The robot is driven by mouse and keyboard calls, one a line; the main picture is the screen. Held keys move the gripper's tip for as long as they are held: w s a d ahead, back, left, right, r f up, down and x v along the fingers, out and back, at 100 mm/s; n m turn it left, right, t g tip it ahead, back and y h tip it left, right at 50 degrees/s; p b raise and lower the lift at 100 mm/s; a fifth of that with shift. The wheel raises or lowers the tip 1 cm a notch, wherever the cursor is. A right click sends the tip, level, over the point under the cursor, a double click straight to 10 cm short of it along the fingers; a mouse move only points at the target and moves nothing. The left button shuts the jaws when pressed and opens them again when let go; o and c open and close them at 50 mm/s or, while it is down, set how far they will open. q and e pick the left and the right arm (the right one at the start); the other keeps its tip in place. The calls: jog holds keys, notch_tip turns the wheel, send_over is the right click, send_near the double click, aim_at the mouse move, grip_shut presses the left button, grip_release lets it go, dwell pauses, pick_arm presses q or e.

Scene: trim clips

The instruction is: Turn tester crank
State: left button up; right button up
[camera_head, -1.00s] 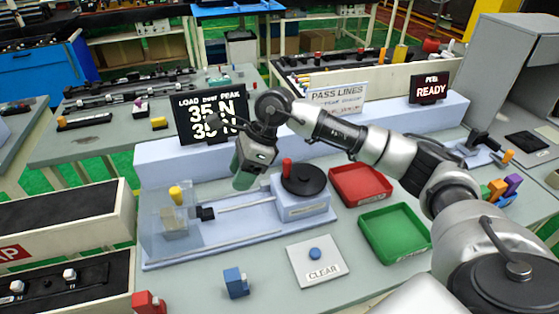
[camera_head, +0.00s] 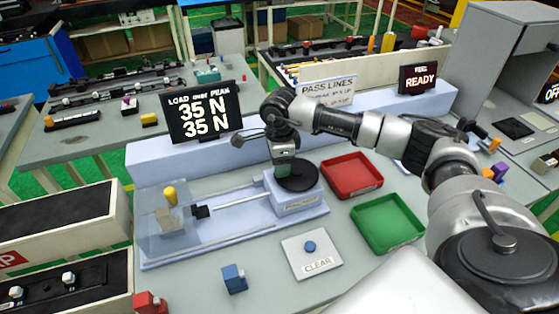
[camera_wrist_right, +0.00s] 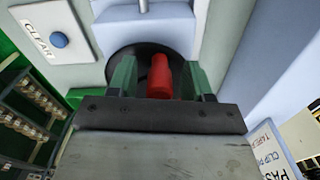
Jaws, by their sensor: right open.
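The tester (camera_head: 235,222) is a pale blue fixture with a black crank disc (camera_head: 298,184) at its right end. The crank's red knob (camera_wrist_right: 160,77) shows in the right wrist view between the two green fingers; in the head view it is hidden behind my gripper. My right gripper (camera_head: 285,167) points down over the disc. It is open, with a finger on either side of the knob (camera_wrist_right: 162,80). The display (camera_head: 201,112) reads 35 N twice. My left gripper is not in view.
A red tray (camera_head: 351,176) and a green tray (camera_head: 388,223) stand right of the tester. A CLEAR button plate (camera_head: 311,254) and a blue clip (camera_head: 234,279) lie in front. A PASS LINES sign (camera_head: 328,90) and a READY screen (camera_head: 418,77) stand behind.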

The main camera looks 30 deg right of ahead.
jog(key=shift+f, duration=0.45)
jog(key=shift+c, duration=0.3)
jog(key=c, duration=0.9)
jog(key=shift+o, duration=0.2)
jog(key=shift+w+d+f+m+b, duration=0.1)
jog(key=shift+w+f+m+b, duration=0.1)
jog(key=shift+m+b, duration=0.35)
jog(key=shift+w+d+r+m+b, duration=0.15)
jog(key=shift+m+b, duration=0.25)
jog(key=shift+m, duration=0.35)
jog(key=shift+r, duration=0.1)
jog(key=o, duration=0.9)
